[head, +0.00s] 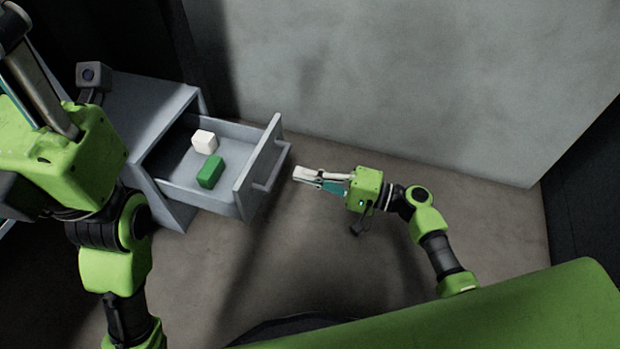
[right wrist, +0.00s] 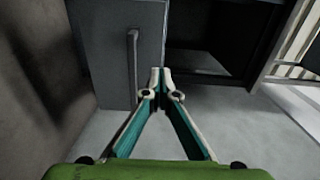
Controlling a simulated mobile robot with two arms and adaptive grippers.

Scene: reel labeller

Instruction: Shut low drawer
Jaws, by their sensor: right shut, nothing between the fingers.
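The low drawer (head: 228,208) is pulled out of a grey cabinet (head: 150,105) at the left of the head view. A white block (head: 204,140) and a green block (head: 210,172) lie inside it. The drawer's bar handle (head: 270,170) is on its front panel. My right gripper (head: 298,174) is shut and empty, just right of the handle and apart from it in the head view. In the right wrist view, its fingertips (right wrist: 160,74) point towards a grey panel with a bar handle (right wrist: 133,68), to the handle's right. My left gripper (head: 22,45) is above the cabinet's left side, its tips partly cut off.
A pale wall (head: 420,80) stands behind. Bare floor (head: 330,250) lies around my right arm and in front of the drawer. In the right wrist view, a dark opening (right wrist: 212,45) lies right of the panel, with a pale slatted thing (right wrist: 297,50) at the edge.

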